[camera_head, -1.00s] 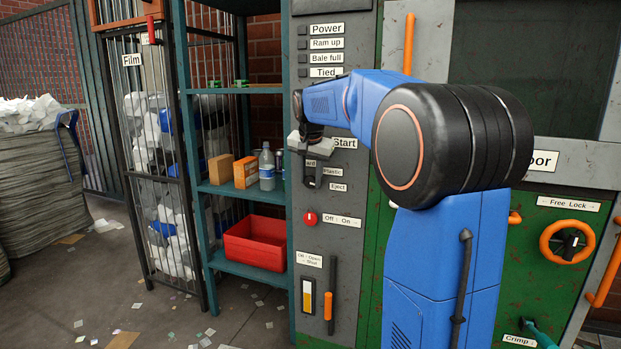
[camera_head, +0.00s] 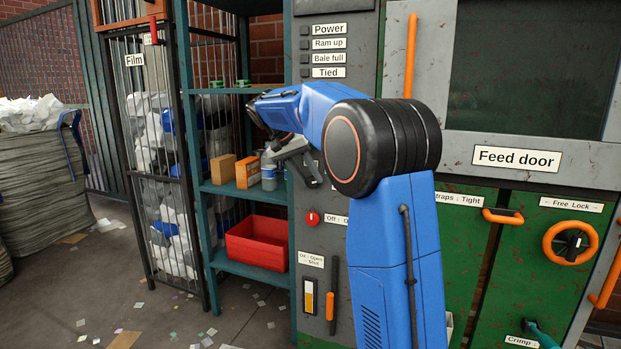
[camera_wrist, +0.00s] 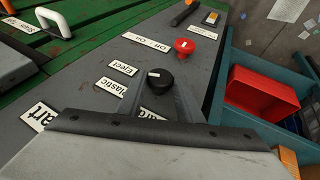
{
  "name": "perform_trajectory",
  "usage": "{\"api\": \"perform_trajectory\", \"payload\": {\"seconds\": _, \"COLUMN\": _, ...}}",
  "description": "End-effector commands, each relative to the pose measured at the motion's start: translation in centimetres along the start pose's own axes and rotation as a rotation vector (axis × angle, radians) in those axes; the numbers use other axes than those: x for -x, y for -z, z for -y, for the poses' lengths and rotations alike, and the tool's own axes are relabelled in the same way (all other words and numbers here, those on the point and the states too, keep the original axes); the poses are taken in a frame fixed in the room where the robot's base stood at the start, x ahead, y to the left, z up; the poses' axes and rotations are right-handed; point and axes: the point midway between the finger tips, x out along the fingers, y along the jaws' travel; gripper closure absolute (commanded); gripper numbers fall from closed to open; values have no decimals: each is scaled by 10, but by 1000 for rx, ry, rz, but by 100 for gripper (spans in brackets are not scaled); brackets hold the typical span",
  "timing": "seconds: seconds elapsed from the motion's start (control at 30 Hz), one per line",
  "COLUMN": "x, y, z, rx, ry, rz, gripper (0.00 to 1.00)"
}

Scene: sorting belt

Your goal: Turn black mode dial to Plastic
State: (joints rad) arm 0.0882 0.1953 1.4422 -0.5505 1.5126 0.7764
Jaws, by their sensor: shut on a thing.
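The black mode dial (camera_wrist: 160,81) shows in the wrist view on the grey panel, with a small white mark on its face. My gripper (camera_wrist: 160,95) is shut on the dial, one finger on each side of it. The Eject label (camera_wrist: 123,68) and Plastic label (camera_wrist: 110,87) lie left of the dial. A third label (camera_wrist: 150,115) is mostly hidden by my gripper. I cannot tell exactly which label the mark faces. In the head view my gripper (camera_head: 306,168) is at the panel, and my arm hides the dial and its labels.
A red knob (camera_wrist: 185,46) with an Off/On label (camera_wrist: 150,41) sits close to the dial. Left of the panel, a teal shelf (camera_head: 238,188) holds boxes, bottles and a red bin (camera_head: 256,243). An orange-handled lever (camera_head: 331,305) is lower on the panel.

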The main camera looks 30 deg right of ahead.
Motion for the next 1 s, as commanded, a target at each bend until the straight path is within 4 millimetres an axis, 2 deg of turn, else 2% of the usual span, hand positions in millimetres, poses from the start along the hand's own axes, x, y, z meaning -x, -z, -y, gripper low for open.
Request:
{"api": "perform_trajectory", "payload": {"seconds": 0.43, "x": -1, "y": 0, "z": 6, "rx": 99, "ry": -237, "rz": 0, "gripper": 90}}
{"api": "perform_trajectory", "payload": {"seconds": 1.0, "x": -1, "y": -1, "z": 7, "rx": 118, "ry": -281, "rz": 1, "gripper": 90}}
